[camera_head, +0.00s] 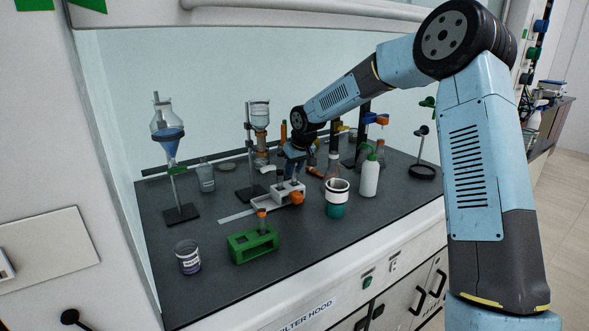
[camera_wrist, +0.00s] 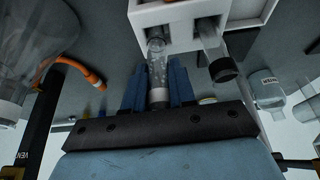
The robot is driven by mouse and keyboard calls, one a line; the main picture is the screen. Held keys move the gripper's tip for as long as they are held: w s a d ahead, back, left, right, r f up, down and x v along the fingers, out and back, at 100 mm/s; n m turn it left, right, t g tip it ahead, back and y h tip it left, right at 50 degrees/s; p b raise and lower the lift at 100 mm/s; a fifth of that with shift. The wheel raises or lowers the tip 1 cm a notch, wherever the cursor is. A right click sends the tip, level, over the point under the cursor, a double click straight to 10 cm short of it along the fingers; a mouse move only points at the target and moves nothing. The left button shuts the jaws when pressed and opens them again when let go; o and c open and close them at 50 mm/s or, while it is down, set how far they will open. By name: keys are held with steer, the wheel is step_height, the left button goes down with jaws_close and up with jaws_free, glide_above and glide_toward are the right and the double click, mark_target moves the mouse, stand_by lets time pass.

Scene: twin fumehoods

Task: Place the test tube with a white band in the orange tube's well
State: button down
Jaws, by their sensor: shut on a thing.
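My gripper (camera_head: 292,178) is over the white rack (camera_head: 284,193) on the hood bench. In the wrist view its blue fingers (camera_wrist: 159,90) are shut on a clear test tube (camera_wrist: 158,68) with a pale band near the fingers. The tube's far end is at an opening of the white rack (camera_wrist: 183,14); I cannot tell how deep it sits. A second tube with a dark cap (camera_wrist: 222,69) stands in the neighbouring opening. A green block (camera_head: 252,244) at the front holds an orange-topped tube (camera_head: 262,220), apart from my gripper.
A teal-and-white cup (camera_head: 337,200) and a white bottle (camera_head: 370,177) stand right of the rack. A funnel stand (camera_head: 170,150) and a labelled jar (camera_head: 188,257) are to the left. Glassware stands crowd behind my gripper.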

mark_target(297, 186)
steer(key=shift+a, duration=0.1)
steer(key=c, duration=0.9)
jaws_free()
steer(key=shift+c, duration=0.2)
steer(key=v, duration=0.7)
steer(key=shift+r, duration=0.3)
steer(key=shift+s, duration=0.15)
